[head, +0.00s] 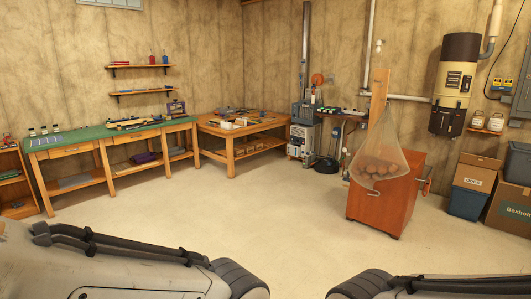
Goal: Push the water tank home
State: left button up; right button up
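No thing in the head view is plainly a separate water tank. A beige and black upright cylinder (455,85) hangs on the wall at the right, with a pipe at its top; I cannot tell whether it is the tank. A grey machine (303,137) stands in the far corner beside the wooden workbench, too small to make out its parts. My two arms cross the bottom edge of the view. Neither gripper shows, so what they hold is hidden.
An orange-brown cabinet (382,203) with a net bag of brown round things (378,165) stands right of centre. A green-topped bench (95,137) and a wooden workbench (233,131) line the back. Boxes and bins (476,173) stand at the right. The middle floor (255,215) is clear.

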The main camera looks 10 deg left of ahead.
aim_at(294, 149)
jog(key=u, duration=0.05)
jog(key=i, duration=6.55)
jog(key=z, duration=0.3)
jog(key=i, duration=2.3)
jog(key=z, duration=0.15)
jog(key=i, duration=1.8)
jog(key=z, duration=0.05)
